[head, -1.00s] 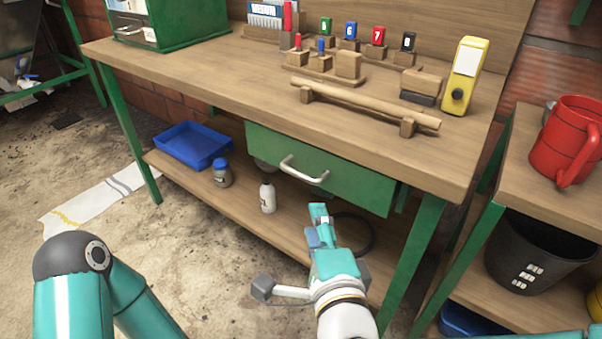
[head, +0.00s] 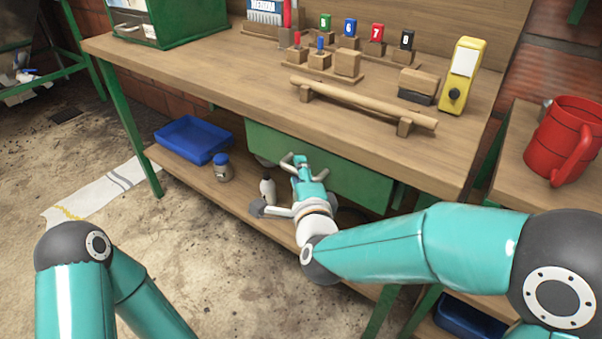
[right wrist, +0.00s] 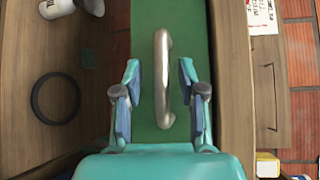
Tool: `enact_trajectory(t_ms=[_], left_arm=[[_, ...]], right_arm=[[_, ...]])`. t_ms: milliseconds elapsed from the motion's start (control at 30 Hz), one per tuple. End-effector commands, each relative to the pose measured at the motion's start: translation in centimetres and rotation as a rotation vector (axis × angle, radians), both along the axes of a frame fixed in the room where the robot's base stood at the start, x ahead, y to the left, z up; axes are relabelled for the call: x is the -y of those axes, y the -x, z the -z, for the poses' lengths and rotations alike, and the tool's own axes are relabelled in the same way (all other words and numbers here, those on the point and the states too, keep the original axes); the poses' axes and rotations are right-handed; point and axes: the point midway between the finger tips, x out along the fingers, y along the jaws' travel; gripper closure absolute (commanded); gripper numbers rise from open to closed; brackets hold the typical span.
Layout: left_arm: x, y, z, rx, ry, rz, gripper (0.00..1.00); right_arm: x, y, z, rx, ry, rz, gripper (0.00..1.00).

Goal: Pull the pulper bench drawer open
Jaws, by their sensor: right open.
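The green drawer (head: 345,178) hangs under the wooden bench top and looks closed. Its metal bar handle (right wrist: 161,78) shows in the right wrist view, between the two fingers of my right gripper (right wrist: 160,90). The fingers are open, one on each side of the handle, with a gap to it on both sides. In the head view my right gripper (head: 298,165) is in front of the drawer and hides most of the handle. How far the fingertips reach past the bar I cannot tell. Of my left arm only the upper links show; its gripper is out of view.
The bench top (head: 220,70) overhangs the drawer. A black ring (right wrist: 55,98) lies there too. A side table with a red jug (head: 563,140) stands at right.

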Motion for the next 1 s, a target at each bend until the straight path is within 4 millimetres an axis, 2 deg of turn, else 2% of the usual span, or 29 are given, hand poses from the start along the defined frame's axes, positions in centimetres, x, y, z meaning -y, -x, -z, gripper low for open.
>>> enact_trajectory(t_ms=[300,533,867,1000], left_arm=[[0.00,0.00,0.00,0.000,0.000,0.000,0.19],[0.00,0.00,0.00,0.000,0.000,0.000,0.19],[-0.02,-0.02,0.01,0.000,0.000,-0.001,0.19],[0.00,-0.01,0.13,0.000,0.000,0.000,0.19]], right_arm=[[-0.05,-0.23,0.00,0.000,0.000,0.000,0.61],[-0.06,-0.20,0.02,0.000,0.000,0.000,1.00],[0.35,-0.18,0.15,-0.003,0.000,0.002,1.00],[-0.13,-0.14,0.24,-0.004,0.001,0.000,1.00]])
